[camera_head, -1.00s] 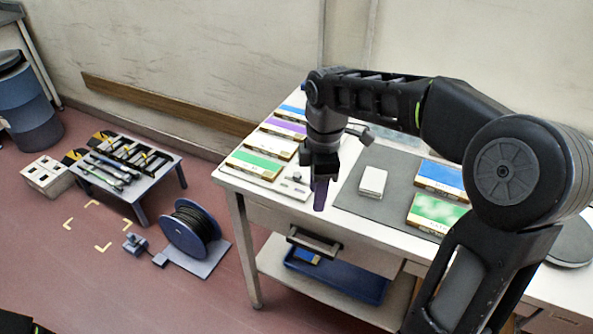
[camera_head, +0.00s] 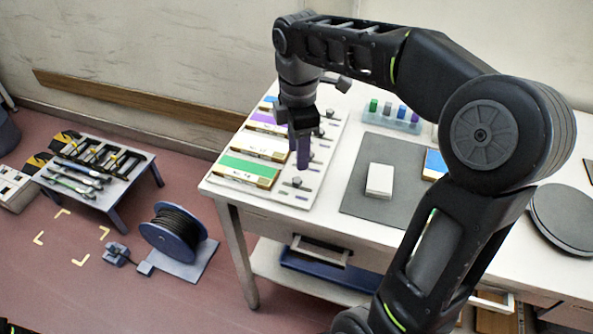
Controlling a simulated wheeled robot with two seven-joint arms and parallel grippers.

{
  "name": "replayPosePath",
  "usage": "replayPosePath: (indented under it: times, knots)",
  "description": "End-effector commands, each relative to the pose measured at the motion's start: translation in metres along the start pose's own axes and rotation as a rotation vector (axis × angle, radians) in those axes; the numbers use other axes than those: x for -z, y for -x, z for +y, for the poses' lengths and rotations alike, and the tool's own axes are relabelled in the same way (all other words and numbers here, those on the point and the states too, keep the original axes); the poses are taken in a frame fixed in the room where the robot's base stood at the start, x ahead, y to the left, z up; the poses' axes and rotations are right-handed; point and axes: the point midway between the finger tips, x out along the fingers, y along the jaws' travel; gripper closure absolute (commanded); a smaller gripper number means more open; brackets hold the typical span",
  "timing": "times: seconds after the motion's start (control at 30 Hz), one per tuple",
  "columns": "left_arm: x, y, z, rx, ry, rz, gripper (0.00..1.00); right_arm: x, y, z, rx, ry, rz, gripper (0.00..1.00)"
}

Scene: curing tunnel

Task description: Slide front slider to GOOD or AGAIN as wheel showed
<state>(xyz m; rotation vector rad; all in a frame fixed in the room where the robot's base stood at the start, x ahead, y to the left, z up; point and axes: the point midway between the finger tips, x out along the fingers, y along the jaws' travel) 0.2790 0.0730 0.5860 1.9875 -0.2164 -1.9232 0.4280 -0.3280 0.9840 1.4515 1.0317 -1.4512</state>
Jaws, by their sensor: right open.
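A white slider board (camera_head: 213,188) lies along the left end of the white table. It bears a row of colour-topped blocks, and short dark slots with small knobs run beside them. The front slider (camera_head: 297,183) is beside the green-topped block (camera_head: 248,168); its labels are too small to read. My right gripper (camera_head: 303,150) points down over the board, just behind the front slider. It is open, seen nearly edge-on, with dark purple-looking fingers; contact with a knob cannot be told. No wheel is clearly identifiable. My left gripper is not in view.
A grey mat (camera_head: 358,200) with a white block (camera_head: 380,180) lies right of the board. Coloured pegs in a rack (camera_head: 392,122) stand behind. A round grey disc (camera_head: 565,220) is at right. A drawer (camera_head: 320,250) sits under the front edge. A cable reel (camera_head: 175,235) stands on the floor.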

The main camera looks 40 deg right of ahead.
Motion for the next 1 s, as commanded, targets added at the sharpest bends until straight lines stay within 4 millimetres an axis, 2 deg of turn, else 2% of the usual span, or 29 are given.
replayPosePath:
  times: [0.17,0.43,0.6,0.93,1.0]
  knots:
    - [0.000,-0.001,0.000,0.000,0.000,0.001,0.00,-0.001,-0.014,0.000,0.003,-0.001,-0.001,0.57]
    - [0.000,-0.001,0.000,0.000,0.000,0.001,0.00,-0.001,-0.056,-0.001,0.005,0.000,-0.001,0.57]
    - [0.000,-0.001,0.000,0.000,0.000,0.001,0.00,0.000,-0.073,-0.001,0.003,0.000,0.000,0.57]
    - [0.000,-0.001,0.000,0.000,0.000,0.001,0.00,0.000,-0.077,0.000,0.001,0.000,0.000,0.57]
    - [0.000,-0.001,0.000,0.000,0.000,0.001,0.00,0.000,-0.077,0.000,0.001,0.000,0.000,0.63]
